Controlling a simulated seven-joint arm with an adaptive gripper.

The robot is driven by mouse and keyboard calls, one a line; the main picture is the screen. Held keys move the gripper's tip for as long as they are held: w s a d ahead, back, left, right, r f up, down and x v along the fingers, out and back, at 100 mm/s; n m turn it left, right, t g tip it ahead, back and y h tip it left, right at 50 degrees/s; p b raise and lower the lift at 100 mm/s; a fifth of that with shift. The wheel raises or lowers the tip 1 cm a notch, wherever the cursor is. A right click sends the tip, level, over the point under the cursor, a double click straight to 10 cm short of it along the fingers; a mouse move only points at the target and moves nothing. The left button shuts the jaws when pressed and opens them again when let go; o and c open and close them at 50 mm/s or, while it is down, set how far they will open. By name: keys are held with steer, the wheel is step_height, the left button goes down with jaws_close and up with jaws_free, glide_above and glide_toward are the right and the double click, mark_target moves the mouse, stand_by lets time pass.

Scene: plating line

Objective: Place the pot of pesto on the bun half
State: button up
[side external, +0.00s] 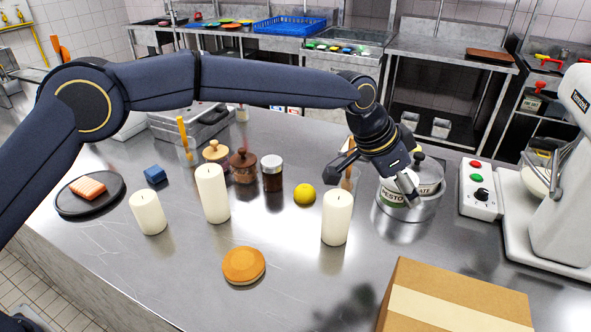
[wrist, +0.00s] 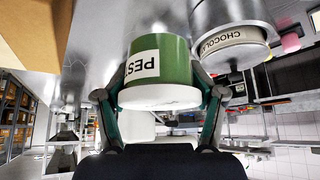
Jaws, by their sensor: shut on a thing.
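The green pot of pesto (wrist: 176,58), with a white label and a white end, is between the two fingers of my gripper (wrist: 158,101) in the wrist view. The fingers are shut on its sides. I cannot tell whether the pot touches the counter. The bun half (side external: 243,264), a round orange-brown piece, lies on the counter at front centre, left of and well apart from my gripper. It is not seen in the wrist view.
A chocolate pot (wrist: 231,45) stands close beside the pesto. Three white candles (side external: 336,218) (side external: 213,194) (side external: 148,213) stand between gripper and bun or left of it. A yellow ball (side external: 305,194) and jars (side external: 272,174) lie behind. A cardboard box (side external: 455,300) is front right.

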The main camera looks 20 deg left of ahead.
steer(key=a+r+n, duration=0.1)
steer(key=a+r, duration=0.1)
steer(key=a, duration=0.6)
steer(key=n+t, duration=0.1)
glide_above(260, 258)
steer(key=s+a, duration=0.2)
step_height(260, 258, down, 3)
steer(key=shift+y, duration=0.4)
steer(key=shift+w+d+f, duration=0.1)
steer(key=shift+f, duration=3.05)
steer(key=shift+w+d+f, duration=0.1)
steer(key=shift+f, duration=3)
steer(key=shift+f, duration=0.2)
steer(key=o, duration=1.3)
steer(key=shift+c, duration=0.2)
